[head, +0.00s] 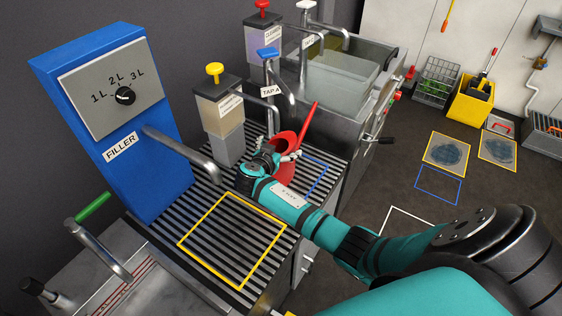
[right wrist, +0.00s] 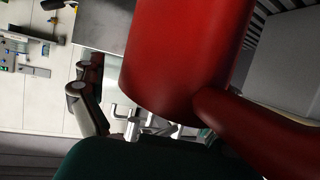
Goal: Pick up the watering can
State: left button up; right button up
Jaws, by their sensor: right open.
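The red watering can (head: 284,142) stands on the slatted metal grate beside the sink, its spout rising to the upper right. My right gripper (head: 292,156) is at the can, coming in from the front right, and is open. The arm and gripper cover the lower part of the can. In the right wrist view the can's red body (right wrist: 185,60) fills the middle, very close, and a red tube-like part crosses at the lower right. One finger (right wrist: 88,105) shows left of the can; I cannot tell whether it touches. My left gripper is out of view.
The grate (head: 232,240) has a yellow outlined square in front and a blue outline near the can. A blue filler (head: 125,125) with a metal spout stands left. Dispensers (head: 220,110) and tap A (head: 270,78) stand behind the can. A sink (head: 335,80) is beyond.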

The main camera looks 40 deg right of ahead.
jog(key=shift+c, duration=0.3)
jog(key=c, duration=1.6)
jog(key=shift+r, duration=0.15)
jog(key=shift+c, duration=0.4)
